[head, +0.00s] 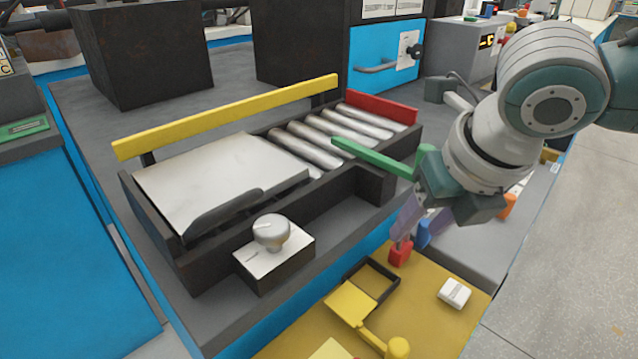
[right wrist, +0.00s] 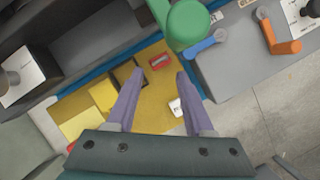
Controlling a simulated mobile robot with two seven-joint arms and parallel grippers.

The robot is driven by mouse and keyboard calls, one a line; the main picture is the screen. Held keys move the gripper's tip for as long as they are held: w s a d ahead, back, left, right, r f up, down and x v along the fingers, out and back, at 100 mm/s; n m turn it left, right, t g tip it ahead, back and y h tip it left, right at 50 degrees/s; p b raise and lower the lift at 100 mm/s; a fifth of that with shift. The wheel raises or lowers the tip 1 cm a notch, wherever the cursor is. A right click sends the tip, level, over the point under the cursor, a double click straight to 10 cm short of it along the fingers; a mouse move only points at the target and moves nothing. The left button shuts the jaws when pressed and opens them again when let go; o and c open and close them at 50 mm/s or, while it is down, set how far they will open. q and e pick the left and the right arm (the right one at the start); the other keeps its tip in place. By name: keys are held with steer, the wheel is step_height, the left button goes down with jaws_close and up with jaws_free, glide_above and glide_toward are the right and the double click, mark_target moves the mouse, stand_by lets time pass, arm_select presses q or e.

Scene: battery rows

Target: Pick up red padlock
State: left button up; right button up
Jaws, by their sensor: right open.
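The red padlock (head: 400,252) is a small red block on the yellow board (head: 420,335), near its back edge. In the right wrist view the padlock (right wrist: 159,61) shows just beyond and between the fingertips. My right gripper (head: 412,226) is open and empty, its purple fingers pointing down above the padlock. In the head view a finger overlaps the padlock's top. The right wrist view also shows my gripper (right wrist: 159,73) with both fingers apart. I cannot tell how much height is left between the tips and the padlock. My left gripper is not in view.
A white block (head: 454,293) and a black-framed opening with a yellow flap (head: 352,300) share the board. A green bar (head: 372,157) stands close to my right gripper. A blue lever (right wrist: 205,44) and an orange lever (right wrist: 278,37) lie beyond. A roller conveyor (head: 310,150) is at left.

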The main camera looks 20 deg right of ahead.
mark_target(402, 246)
steer(key=b+x, duration=0.1)
steer(key=x, duration=0.3)
steer(key=shift+w+f, duration=0.1)
steer(key=shift+f, duration=0.2)
steer(key=shift+c, duration=0.3)
jaws_close()
